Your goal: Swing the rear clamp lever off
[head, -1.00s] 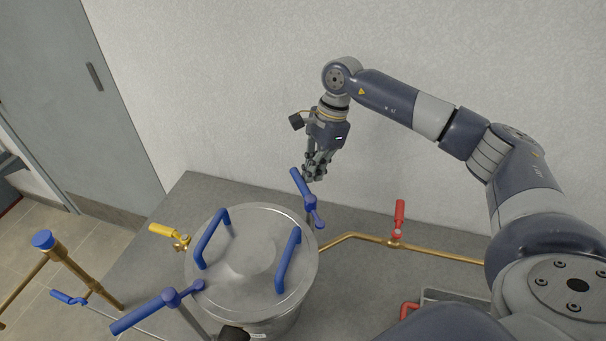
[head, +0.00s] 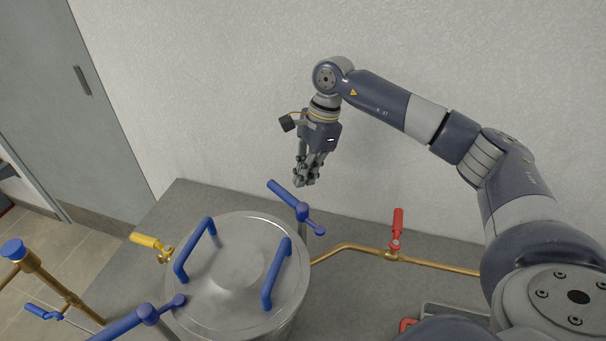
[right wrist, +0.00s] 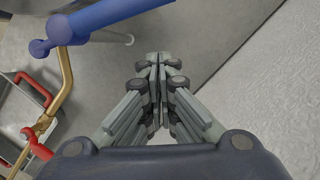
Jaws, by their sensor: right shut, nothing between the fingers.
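The rear clamp lever (head: 284,194) is blue and stands at the back right rim of the round metal vessel (head: 235,262). Its long grip points up and left in the head view, and its short arm points down and right, away from the lid. My right gripper (head: 305,184) is shut and empty, pointing down behind and right of the grip. My left gripper is not in view.
A second blue clamp lever (head: 148,314) sits at the vessel's front left. Two blue handles (head: 276,273) rise from the lid. A yellow-handled valve (head: 148,241) is to the left and a red-handled valve (head: 397,228) on a brass pipe to the right. The wall is close behind.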

